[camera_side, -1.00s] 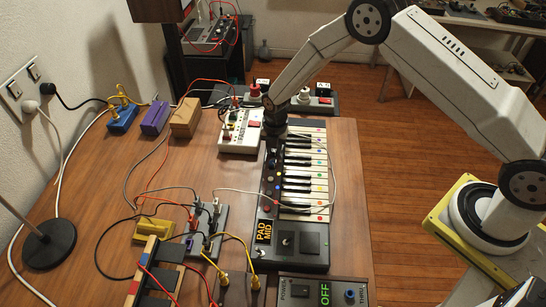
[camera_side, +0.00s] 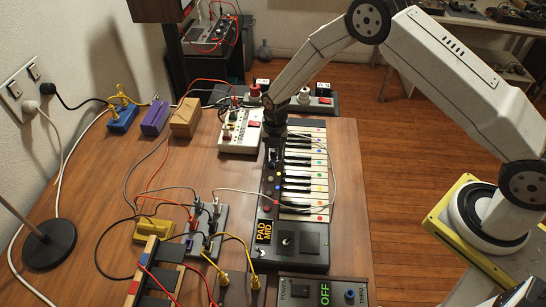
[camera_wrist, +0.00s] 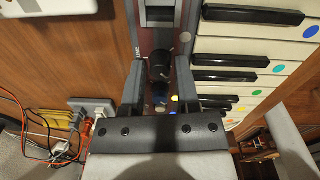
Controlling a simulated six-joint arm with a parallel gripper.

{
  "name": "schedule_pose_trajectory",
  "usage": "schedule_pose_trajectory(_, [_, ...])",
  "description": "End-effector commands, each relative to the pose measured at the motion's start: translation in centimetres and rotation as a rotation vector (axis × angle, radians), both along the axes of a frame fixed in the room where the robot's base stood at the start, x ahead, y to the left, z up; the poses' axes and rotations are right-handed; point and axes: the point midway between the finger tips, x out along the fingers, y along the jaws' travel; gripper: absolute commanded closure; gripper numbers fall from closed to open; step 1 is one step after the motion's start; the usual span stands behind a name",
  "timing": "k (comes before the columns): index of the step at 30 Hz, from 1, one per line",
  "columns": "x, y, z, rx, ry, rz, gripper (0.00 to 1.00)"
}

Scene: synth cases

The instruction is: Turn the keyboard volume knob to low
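The keyboard (camera_side: 312,258) is a black unit with cream and black keys, lying lengthwise on the wooden table. Its amber display (camera_side: 264,232) reads PAD MID. A column of small knobs and coloured buttons runs along its left side. My gripper (camera_side: 273,138) is down at the far end of that column, and its fingertips are hard to make out in the side view. In the wrist view my gripper (camera_wrist: 160,62) has its two fingers apart, on either side of a dark round knob (camera_wrist: 160,66). Narrow gaps seem to show beside the knob. A second, bluish knob (camera_wrist: 160,92) is behind it.
A white box with a red button (camera_side: 240,132) stands close to the left of my gripper. A power box (camera_side: 318,291) reading OFF is at the front. Cables and adapters (camera_side: 205,225) crowd the left, and a thin cable loops over the keys.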

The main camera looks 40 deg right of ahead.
Motion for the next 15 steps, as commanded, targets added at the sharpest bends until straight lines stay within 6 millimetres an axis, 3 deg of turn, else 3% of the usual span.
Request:
schedule_pose_trajectory(2, [0.01, 0.01, 0.0, 0.0, 0.0, 0.0, 0.36])
schedule_pose_trajectory(15, [-0.03, -0.02, 0.29, 0.0, 0.0, -0.001, 0.36])
